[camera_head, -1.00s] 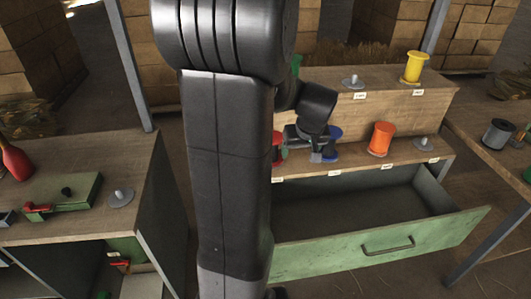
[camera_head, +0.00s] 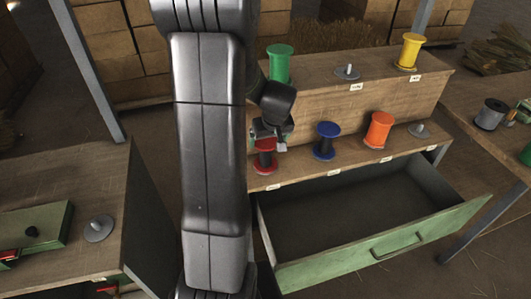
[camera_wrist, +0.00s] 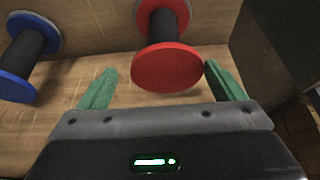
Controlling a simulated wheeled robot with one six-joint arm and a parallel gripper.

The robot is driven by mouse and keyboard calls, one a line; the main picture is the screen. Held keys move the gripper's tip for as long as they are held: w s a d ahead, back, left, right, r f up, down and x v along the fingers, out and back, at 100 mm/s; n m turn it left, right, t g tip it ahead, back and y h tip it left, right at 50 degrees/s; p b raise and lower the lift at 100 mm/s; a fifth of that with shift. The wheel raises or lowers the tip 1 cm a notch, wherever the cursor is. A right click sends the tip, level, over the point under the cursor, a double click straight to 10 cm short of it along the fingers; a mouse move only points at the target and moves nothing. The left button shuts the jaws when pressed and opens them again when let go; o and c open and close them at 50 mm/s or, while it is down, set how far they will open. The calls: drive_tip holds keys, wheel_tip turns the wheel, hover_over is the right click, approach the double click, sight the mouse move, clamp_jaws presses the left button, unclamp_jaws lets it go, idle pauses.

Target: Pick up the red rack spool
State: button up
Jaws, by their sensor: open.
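The red spool (camera_head: 265,163) stands on the lower shelf of the wooden rack (camera_head: 352,100), at its left end. In the wrist view the red spool (camera_wrist: 168,66) has a dark core between two red flanges. My gripper (camera_head: 268,135) is at the red spool in the head view and hides part of its top. In the wrist view my gripper's green fingers (camera_wrist: 157,84) are spread wide, with the near red flange between them. Gaps show on both sides, the right one narrower. Nothing is held.
A blue spool (camera_head: 326,141) stands to the right of the red one, then an orange spool (camera_head: 380,130). Green (camera_head: 279,64) and yellow (camera_head: 410,51) spools stand on the upper shelf. An open green drawer (camera_head: 385,245) juts out below.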

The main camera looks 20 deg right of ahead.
drive_tip(key=shift+a+p+x, duration=0.2)
drive_tip(key=shift+p+x, duration=0.1)
drive_tip(key=shift+x, duration=1.25)
drive_tip(key=shift+a+p+x, duration=0.15)
drive_tip(key=shift+p+x, duration=0.1)
drive_tip(key=shift+x, duration=1.3)
drive_tip(key=shift+s+f, duration=0.1)
drive_tip(key=shift+c, duration=0.5)
drive_tip(key=c, duration=1.1)
wheel_tip(320, 180, up, 28)
drive_tip(key=shift+r+b, duration=0.1)
drive_tip(key=shift+b, duration=0.35)
